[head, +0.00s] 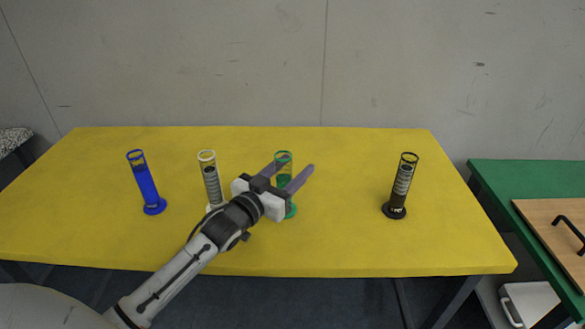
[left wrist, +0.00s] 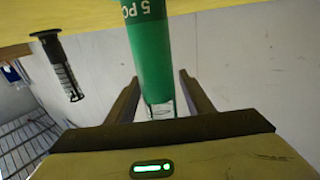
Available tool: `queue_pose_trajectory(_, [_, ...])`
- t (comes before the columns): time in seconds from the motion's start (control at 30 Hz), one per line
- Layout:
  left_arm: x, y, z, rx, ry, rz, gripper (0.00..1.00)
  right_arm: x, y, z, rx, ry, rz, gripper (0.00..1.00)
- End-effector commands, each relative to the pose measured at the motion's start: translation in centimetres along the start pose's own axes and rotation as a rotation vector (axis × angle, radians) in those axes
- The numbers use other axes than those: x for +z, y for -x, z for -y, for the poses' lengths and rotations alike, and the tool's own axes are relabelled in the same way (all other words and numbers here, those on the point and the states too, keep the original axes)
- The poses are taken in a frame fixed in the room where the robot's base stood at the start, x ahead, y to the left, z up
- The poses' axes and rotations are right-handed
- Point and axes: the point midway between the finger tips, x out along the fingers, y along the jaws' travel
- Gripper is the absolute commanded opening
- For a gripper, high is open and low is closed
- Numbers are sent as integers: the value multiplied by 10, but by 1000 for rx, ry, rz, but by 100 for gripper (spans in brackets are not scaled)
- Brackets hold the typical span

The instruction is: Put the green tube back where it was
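The green tube (head: 284,158) stands upright on the yellow table, its middle partly hidden by my left gripper. My left gripper (head: 297,164) reaches in from the left with its two fingers apart, one on each side of the tube. In the left wrist view, the green tube (left wrist: 150,60) lies between the fingers (left wrist: 159,78), with a visible gap at the right finger. That view is upside down, and the tube's clear rim points toward the gripper's palm. My right gripper is not in view.
A blue tube (head: 146,183), a white tube (head: 211,180) partly behind my arm, and a black tube (head: 402,186) stand on the yellow table (head: 340,245). The table between the green and black tubes is clear. A green table (head: 500,178) with a wooden board (head: 548,225) is at right.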

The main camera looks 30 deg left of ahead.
Motion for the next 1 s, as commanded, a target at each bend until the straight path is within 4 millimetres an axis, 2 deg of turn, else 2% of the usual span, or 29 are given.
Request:
queue_pose_trajectory(0.27, [-1, 6, 0, 1, 0, 0, 48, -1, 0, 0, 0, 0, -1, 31])
queue_pose_trajectory(0.37, [0, 20, 0, 0, 1, 2, 48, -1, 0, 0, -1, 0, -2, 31])
queue_pose_trajectory(0.7, [0, 88, 0, 0, 1, 3, 48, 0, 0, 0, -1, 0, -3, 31])
queue_pose_trajectory(0.83, [0, 106, 0, 0, 1, 2, 48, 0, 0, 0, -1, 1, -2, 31])
queue_pose_trajectory(1.0, [-2, 118, 0, 0, 0, 0, 48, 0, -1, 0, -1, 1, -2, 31])
